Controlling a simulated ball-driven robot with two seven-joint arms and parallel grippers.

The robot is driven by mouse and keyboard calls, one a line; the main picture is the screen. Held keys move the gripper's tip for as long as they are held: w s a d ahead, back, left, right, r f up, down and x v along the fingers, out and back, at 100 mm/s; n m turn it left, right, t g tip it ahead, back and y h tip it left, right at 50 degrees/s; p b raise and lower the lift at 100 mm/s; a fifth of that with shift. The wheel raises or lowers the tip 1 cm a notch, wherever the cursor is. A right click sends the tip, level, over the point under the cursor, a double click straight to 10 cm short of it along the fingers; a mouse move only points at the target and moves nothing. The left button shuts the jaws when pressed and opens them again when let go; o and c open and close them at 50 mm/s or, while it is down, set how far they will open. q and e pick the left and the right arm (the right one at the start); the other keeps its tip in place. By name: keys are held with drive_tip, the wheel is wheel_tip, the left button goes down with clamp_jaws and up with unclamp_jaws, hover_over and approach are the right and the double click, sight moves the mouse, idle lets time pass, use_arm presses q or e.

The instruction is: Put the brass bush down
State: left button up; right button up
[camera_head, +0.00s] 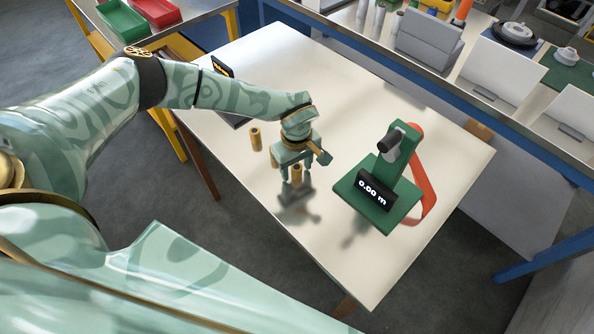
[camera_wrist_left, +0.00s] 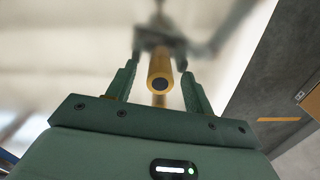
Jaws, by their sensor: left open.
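A small brass bush (camera_head: 297,174) is upright at the pale, glossy table (camera_head: 350,130), between the fingers of my left gripper (camera_head: 296,168). In the left wrist view the same bush (camera_wrist_left: 161,72) shows its dark bore, between the two green fingers of the open left gripper (camera_wrist_left: 160,84). There is a visible gap on both sides of it. Whether its base touches the tabletop is hard to tell because of the reflection. A second brass bush (camera_head: 256,139) stands on the table to the left of the gripper. My right gripper is out of view.
A green device (camera_head: 388,180) with a display reading "0.00 m" and an orange-red band (camera_head: 425,196) stand right of the gripper. A dark-framed display (camera_head: 222,66) is behind my left arm. A long bench (camera_head: 440,75) with boxes runs behind. The table's front is clear.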

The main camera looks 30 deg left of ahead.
use_arm(q)
clamp_jaws()
